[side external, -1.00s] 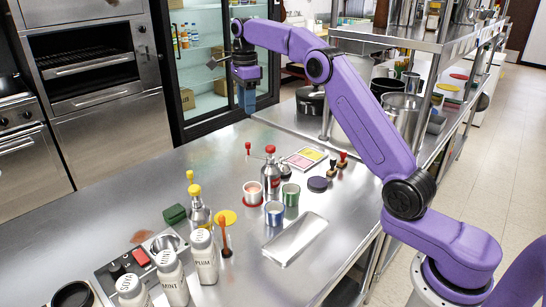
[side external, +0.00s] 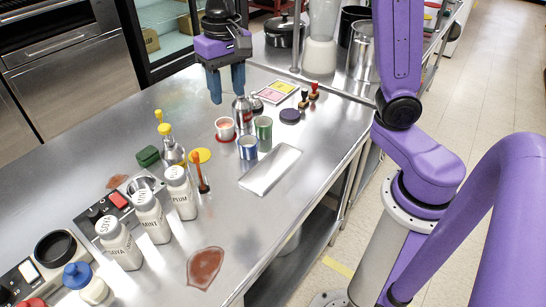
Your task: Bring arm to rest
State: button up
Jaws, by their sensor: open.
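My gripper (side external: 227,88) is at the top middle of the side external view, above the far part of the steel counter (side external: 110,150). Its two blue fingers point down and stand apart, with nothing visible between them. The fingers are just behind a steel bottle (side external: 242,110), and whether they touch it cannot be told. My purple arm rises at the right, and its upper links run out of the picture.
Several cups, among them a blue one (side external: 247,148), stand near an empty metal tray (side external: 270,170). Labelled white shakers (side external: 150,212) and a reddish spill (side external: 205,267) are nearer. Stamps (side external: 309,95) and a coloured pad (side external: 277,92) lie at the back. The counter's left is bare.

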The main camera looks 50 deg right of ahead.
jog(key=s+d+f+n, duration=0.2)
jog(key=s+n, duration=0.3)
jog(key=s, duration=0.3)
jog(key=s+d+f+n, duration=0.2)
jog(key=s+n, duration=0.3)
jog(key=s, duration=0.3)
jog(key=s+d+f+n, duration=0.2)
jog(key=s+n, duration=0.3)
jog(key=s, duration=0.3)
jog(key=shift+d+f, duration=0.4)
jog(key=shift+f, duration=0.4)
